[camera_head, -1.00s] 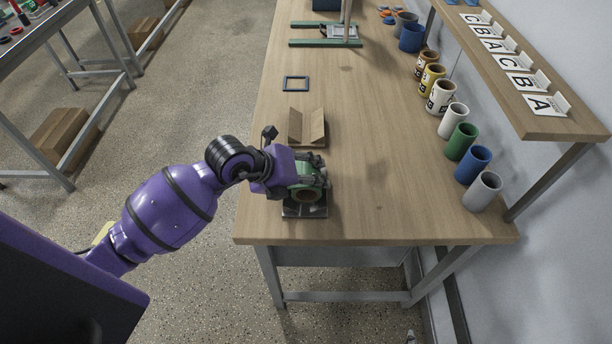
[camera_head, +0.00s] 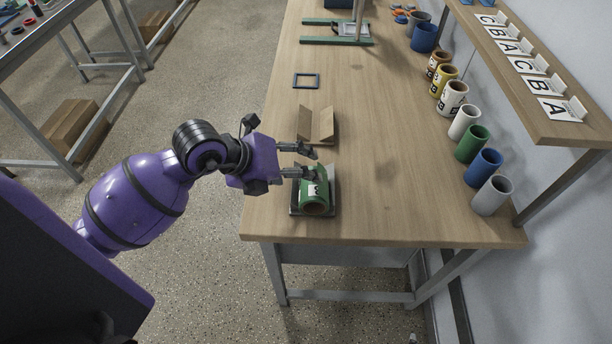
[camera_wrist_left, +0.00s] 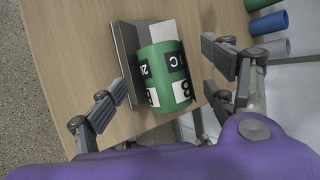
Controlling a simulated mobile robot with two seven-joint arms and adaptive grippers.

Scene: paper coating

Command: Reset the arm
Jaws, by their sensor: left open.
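My left gripper (camera_head: 300,162) is open and empty at the left side of the table, just behind and above a green cylinder. The green cylinder (camera_head: 315,198) lies on its side in a grey holder (camera_head: 296,208) near the table's front left corner. In the left wrist view the cylinder (camera_wrist_left: 156,62) shows black and white letter labels, and the holder (camera_wrist_left: 124,50) lies beside it. The open fingers (camera_wrist_left: 165,85) stand on either side, apart from the cylinder. My right gripper is out of view.
A wooden V-shaped stand (camera_head: 316,125) and a dark square frame (camera_head: 306,81) sit farther back on the table (camera_head: 370,200). Several coloured cylinders, including a blue one (camera_head: 483,166), line the right side below a shelf with letter cards (camera_head: 560,110). The middle is clear.

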